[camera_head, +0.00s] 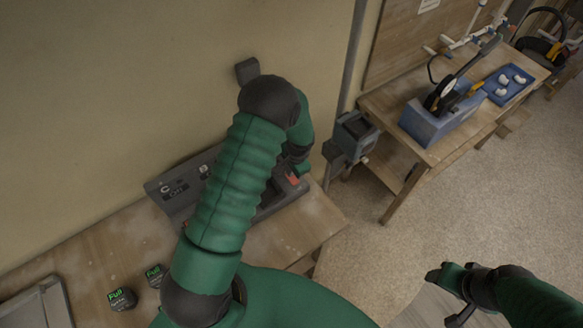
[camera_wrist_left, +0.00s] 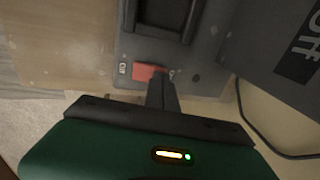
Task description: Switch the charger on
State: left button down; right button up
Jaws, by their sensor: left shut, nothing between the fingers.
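The charger (camera_head: 172,190) is a dark grey unit on the wooden bench against the wall, partly hidden behind my left arm. Its red switch (camera_wrist_left: 148,72) shows in the left wrist view beside a small white label, below a dark empty-looking bay (camera_wrist_left: 165,18). The red switch also shows in the head view (camera_head: 293,180). My left gripper (camera_wrist_left: 161,84) is shut and empty, its fingertips close to the red switch; I cannot tell whether they touch it.
Two dark packs with green "Full" lettering (camera_head: 122,298) (camera_head: 155,275) stand on the bench (camera_head: 100,250). A grey tray (camera_head: 38,305) lies at the lower left. A second table at the right holds a blue toolbox (camera_head: 428,125) and a blue tray (camera_head: 508,84). The floor between is clear.

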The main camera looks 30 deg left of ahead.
pick_arm(q)
jog(key=shift+s+a+f, duration=0.1)
jog(key=shift+s+a, duration=0.05)
jog(key=shift+a, duration=0.1)
jog(key=shift+d, duration=0.9)
jog(key=shift+s+d+r, duration=0.2)
jog(key=shift+d, duration=0.1)
jog(key=shift+a, duration=0.25)
jog(key=r+p, duration=0.2)
jog(key=r, duration=0.1)
jog(key=r+p, duration=0.1)
jog(key=r, duration=0.1)
jog(key=shift+w+p, duration=0.25)
jog(key=shift+p, duration=0.15)
jog(key=shift+w+a+r+b, duration=0.15)
jog(key=shift+a+r+b, duration=0.25)
jog(key=shift+b, duration=0.7)
jog(key=a+b+v, duration=0.1)
jog(key=b+v, duration=0.1)
jog(key=v, duration=0.4)
send_over(294, 178)
jog(key=a, duration=0.3)
jog(key=shift+w+d+r, duration=0.15)
jog(key=shift+w+r, duration=0.05)
jog(key=shift+r, duration=0.3)
jog(key=shift+w+d+r, duration=0.15)
jog(key=shift+r, duration=0.3)
pick_arm(e)
jog(key=shift+s+a, duration=0.15)
jog(key=shift+a, duration=0.25)
